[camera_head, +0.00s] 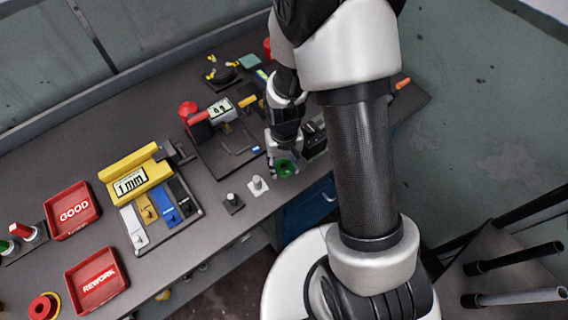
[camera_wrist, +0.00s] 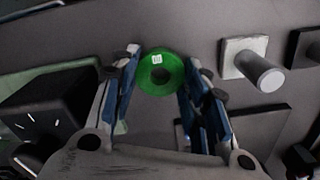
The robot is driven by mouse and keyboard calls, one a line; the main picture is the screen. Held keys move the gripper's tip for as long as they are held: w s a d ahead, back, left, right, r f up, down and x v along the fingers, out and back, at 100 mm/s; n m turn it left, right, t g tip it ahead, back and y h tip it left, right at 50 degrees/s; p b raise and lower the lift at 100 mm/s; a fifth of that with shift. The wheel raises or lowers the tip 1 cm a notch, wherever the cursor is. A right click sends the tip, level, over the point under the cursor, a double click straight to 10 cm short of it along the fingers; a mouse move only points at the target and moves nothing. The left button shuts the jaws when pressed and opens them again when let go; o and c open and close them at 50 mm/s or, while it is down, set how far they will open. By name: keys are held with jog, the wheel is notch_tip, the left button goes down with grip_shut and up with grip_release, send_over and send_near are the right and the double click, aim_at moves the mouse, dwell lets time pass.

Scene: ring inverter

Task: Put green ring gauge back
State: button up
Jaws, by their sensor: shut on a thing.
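The green ring gauge (camera_head: 286,169) is a thick green ring with a centre hole. In the wrist view the ring (camera_wrist: 160,72) sits between my two fingertips and carries a small white label. My gripper (camera_head: 282,160) is shut on it near the bench's front edge; the fingers (camera_wrist: 160,80) press on opposite sides. A grey peg on a white square base (camera_head: 258,184) stands just left of the ring in the head view. It also shows right of the ring in the wrist view (camera_wrist: 262,72). A similar peg on a dark base (camera_head: 233,201) stands beside it.
A dark box (camera_wrist: 60,105) is close to my gripper. The bench between the pegs and the yellow block's coloured slots is narrow.

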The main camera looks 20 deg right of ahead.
jog(key=o, duration=0.7)
jog(key=shift+f, duration=0.15)
jog(key=o, duration=0.4)
jog(key=shift+o, duration=0.2)
jog(key=s+r+t+p, duration=0.1)
jog(key=s+r+p, duration=0.15)
jog(key=r, duration=1.05)
jog(key=s+r+t+p, duration=0.1)
jog(key=s+r, duration=0.2)
jog(key=r, duration=1.1)
jog(key=s+r+n+t, duration=0.1)
jog(key=s+r+t, duration=0.1)
jog(key=s+r, duration=0.4)
jog(key=s, duration=0.3)
jog(key=shift+s+r+t, duration=0.3)
jog(key=shift+r, duration=0.1)
jog(key=shift+f, duration=0.1)
